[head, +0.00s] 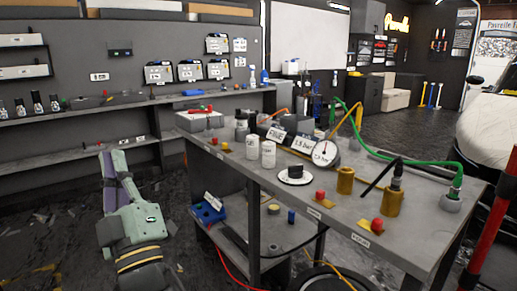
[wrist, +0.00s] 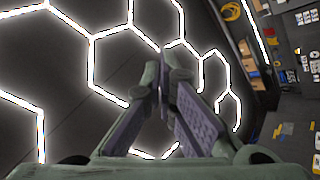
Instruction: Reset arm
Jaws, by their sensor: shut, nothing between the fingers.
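My gripper (head: 112,156) is at the left of the head view, beside the left end of the workbench and apart from it. Its green body has fingers with purple-grey pads pointing upward. In the wrist view the two fingers (wrist: 163,75) meet at their tips, shut with nothing between them. Behind them is the ceiling with white hexagon lights (wrist: 95,50), so the gripper points up.
The grey workbench (head: 330,215) holds a round gauge (head: 325,153), white cups (head: 268,154), brass cylinders (head: 345,180) and a green hose (head: 400,158). Wall shelves (head: 80,152) stand behind my gripper. A white car (head: 488,130) is at right. Dark floor lies around my arm.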

